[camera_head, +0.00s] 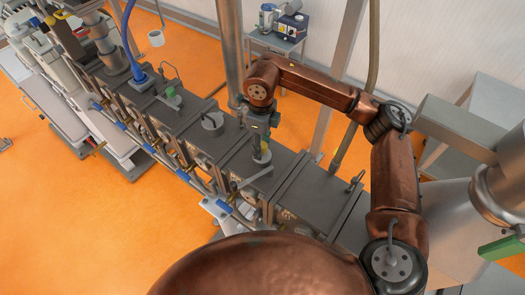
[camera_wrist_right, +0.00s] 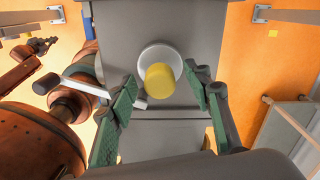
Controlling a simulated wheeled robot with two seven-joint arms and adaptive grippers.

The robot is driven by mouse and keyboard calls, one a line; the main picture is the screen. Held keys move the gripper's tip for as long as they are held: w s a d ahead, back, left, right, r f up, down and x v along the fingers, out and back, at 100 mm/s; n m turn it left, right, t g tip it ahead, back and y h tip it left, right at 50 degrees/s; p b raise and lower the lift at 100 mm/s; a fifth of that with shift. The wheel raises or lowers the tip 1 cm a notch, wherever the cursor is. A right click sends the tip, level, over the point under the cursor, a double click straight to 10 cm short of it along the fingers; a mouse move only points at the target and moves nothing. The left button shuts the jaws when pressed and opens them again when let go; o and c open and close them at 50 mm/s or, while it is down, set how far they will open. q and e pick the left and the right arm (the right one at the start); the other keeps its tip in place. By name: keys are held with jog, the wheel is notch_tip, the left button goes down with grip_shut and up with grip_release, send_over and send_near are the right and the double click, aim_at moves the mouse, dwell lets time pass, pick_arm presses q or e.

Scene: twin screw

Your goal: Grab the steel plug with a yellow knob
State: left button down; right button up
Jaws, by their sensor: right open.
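The steel plug (camera_wrist_right: 157,52) shows in the right wrist view as a pale round disc on a grey machine block, with its yellow knob (camera_wrist_right: 160,85) facing the camera. My right gripper (camera_wrist_right: 161,76) is open, with one green-padded finger on each side of the knob and gaps between the pads and the knob. In the head view my right gripper (camera_head: 262,152) points down over the row of grey blocks and hides most of the plug.
The grey extruder barrel (camera_head: 310,190) runs diagonally across the head view. Another steel plug-like cylinder (camera_head: 212,121) and a blue hose (camera_head: 130,45) stand further along it. A vertical grey post (camera_head: 230,45) rises close behind my right arm. Orange floor lies open at left.

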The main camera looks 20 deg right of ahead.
jog(key=shift+c, duration=0.5)
grip_shut()
